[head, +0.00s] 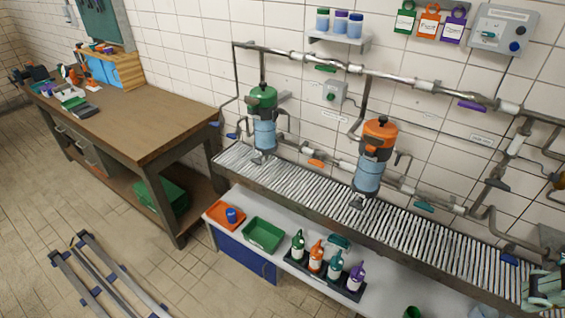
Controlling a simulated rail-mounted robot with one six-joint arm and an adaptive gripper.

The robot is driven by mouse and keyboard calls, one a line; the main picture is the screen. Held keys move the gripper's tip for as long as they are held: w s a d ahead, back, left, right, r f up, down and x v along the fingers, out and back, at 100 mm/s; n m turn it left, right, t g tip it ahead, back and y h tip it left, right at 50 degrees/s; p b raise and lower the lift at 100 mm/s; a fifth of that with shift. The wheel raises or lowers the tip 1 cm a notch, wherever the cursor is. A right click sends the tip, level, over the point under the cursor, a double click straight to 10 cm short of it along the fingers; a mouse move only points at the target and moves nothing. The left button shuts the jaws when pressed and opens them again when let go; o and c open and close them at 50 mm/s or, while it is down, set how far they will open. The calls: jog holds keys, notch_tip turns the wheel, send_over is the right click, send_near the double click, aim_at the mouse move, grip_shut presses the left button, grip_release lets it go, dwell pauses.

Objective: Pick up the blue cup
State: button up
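A small blue cup (232,215) sits in an orange tray (213,219) at the left end of the low white bench in the head view. It looks upright, but it is too small to make out in detail. I cannot make out my gripper in this view, and nothing is seen touching the cup.
A green tray (263,235) is right of the orange tray, then a dark rack (325,277) of several coloured bottles. A slatted conveyor (330,192) and pipes run behind. A wooden workbench (140,118) stands left. A pale green mechanical part (545,290) shows at lower right.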

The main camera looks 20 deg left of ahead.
notch_tip(320, 180, down, 11)
jog(key=b, duration=1)
jog(key=shift+a, duration=0.2)
